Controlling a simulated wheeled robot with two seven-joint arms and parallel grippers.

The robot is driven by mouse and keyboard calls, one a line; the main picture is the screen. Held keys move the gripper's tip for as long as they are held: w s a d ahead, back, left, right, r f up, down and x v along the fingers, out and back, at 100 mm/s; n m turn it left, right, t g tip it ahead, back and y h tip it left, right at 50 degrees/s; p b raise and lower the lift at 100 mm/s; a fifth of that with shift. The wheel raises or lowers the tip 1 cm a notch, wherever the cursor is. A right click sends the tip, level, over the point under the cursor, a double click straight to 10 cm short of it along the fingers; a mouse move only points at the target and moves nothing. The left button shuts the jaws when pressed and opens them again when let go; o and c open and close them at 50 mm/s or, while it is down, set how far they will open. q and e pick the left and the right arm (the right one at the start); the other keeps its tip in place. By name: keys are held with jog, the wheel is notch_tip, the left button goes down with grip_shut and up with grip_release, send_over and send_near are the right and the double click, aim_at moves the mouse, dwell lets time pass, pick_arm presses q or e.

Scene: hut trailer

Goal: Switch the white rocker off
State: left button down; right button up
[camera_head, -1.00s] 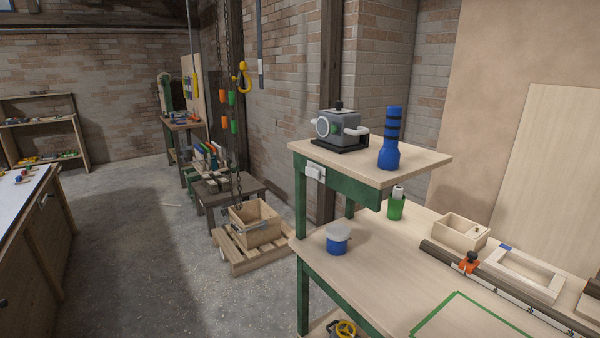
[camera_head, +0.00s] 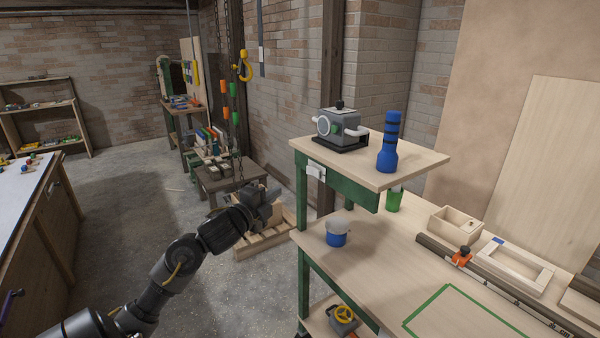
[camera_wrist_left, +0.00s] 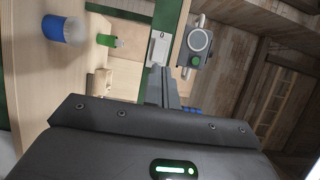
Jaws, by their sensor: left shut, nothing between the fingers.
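The white rocker (camera_head: 316,171) is a small switch on the green front edge of the raised shelf, at its left end. In the left wrist view it shows as a white plate (camera_wrist_left: 158,48) just beyond the fingertips. Its on or off position is too small to tell. My left gripper (camera_head: 272,192) is shut and empty, left of the rocker and lower in the head view, apart from it. In the left wrist view the shut fingers (camera_wrist_left: 161,75) point towards the plate. My right gripper is not in view.
The raised shelf (camera_head: 420,162) carries a grey machine (camera_head: 340,128) and a blue flashlight (camera_head: 388,145). A blue and white pot (camera_head: 337,234) and a green cup (camera_head: 394,201) stand on the bench below. A wooden pallet (camera_head: 262,243) lies on the floor behind my left arm.

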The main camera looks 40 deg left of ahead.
pick_arm(q)
jog(key=shift+w+r, duration=0.15)
jog(key=shift+r, duration=0.05)
jog(key=p, duration=0.5)
send_near(307, 170)
jog(key=w+a, duration=0.1)
jog(key=w, duration=0.6)
